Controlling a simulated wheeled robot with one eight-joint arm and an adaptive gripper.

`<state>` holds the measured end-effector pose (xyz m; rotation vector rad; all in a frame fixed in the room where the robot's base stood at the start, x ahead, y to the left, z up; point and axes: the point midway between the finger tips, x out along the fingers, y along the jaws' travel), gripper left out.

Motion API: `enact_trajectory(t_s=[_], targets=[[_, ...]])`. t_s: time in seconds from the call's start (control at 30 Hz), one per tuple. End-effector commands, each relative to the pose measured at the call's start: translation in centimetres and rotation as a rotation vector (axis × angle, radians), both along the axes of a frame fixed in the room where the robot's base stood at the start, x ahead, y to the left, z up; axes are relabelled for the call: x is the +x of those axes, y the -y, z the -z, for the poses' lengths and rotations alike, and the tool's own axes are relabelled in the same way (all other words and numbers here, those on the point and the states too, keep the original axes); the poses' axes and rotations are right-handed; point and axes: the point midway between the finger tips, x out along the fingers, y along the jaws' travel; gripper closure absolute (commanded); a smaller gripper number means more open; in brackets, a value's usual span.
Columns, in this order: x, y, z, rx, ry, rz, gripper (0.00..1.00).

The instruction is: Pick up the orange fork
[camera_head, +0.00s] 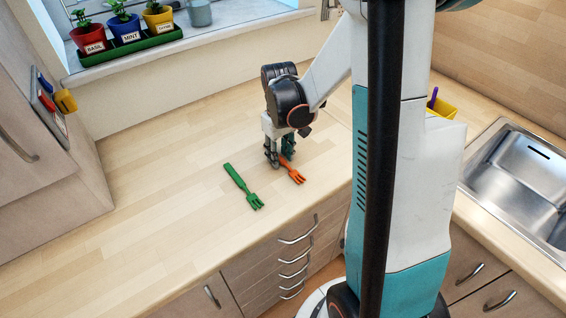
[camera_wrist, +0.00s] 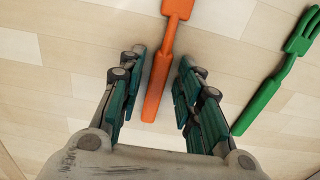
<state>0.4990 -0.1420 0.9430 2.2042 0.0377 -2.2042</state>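The orange fork (camera_head: 293,172) lies on the wooden countertop, with its tines towards the front edge in the head view. In the wrist view the orange fork's handle (camera_wrist: 159,80) runs between my two fingers, and its head is cut off at the top edge. My gripper (camera_wrist: 160,88) is open, with a gap visible on each side of the handle. In the head view my gripper (camera_head: 279,160) is low over the handle end and hides part of it. I cannot tell whether the fingertips touch the counter.
A green fork (camera_head: 243,187) lies to the left of the orange one in the head view; it also shows at right in the wrist view (camera_wrist: 270,90). Potted herbs (camera_head: 125,30) stand on the windowsill. A sink (camera_head: 522,175) is at the right. The left counter is clear.

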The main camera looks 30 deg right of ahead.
Motion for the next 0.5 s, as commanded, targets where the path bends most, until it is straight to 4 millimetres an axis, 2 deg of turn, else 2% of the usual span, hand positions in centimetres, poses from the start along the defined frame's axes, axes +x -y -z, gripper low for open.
enact_trajectory(t_s=[0.03, 0.1, 0.5], targets=[[0.01, 0.00, -0.01, 0.000, 0.000, 0.000, 0.87], [0.01, 0.00, -0.01, 0.000, 0.000, 0.000, 1.00], [0.01, 0.00, -0.21, 0.000, 0.000, 0.000, 1.00]])
